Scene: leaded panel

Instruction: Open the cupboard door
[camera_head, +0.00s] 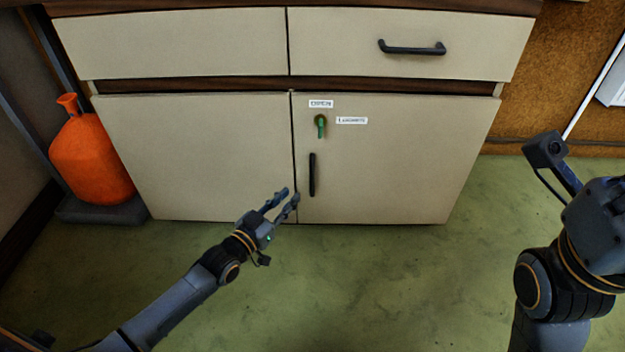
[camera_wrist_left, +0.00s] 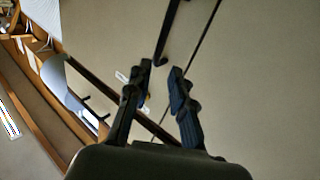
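The cupboard door (camera_head: 410,165) is the cream right-hand door of a low cabinet and looks closed. Its upright black handle (camera_head: 312,175) is near the door's left edge; it also shows as a black bar in the left wrist view (camera_wrist_left: 171,32). A green key or knob (camera_head: 321,126) sits above the handle. My left gripper (camera_head: 290,193) is open and empty, left of and slightly below the handle, near the seam between the doors. In the left wrist view its fingertips (camera_wrist_left: 161,70) are spread near the handle's end. My right gripper's body (camera_head: 602,215) is at the right edge; its fingers cannot be seen.
The left door (camera_head: 200,155) and drawers above, one with a black handle (camera_head: 412,48), look shut. White labels (camera_head: 352,120) are on the right door. An orange container (camera_head: 90,160) stands left of the cabinet. The green floor (camera_head: 390,285) in front is clear.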

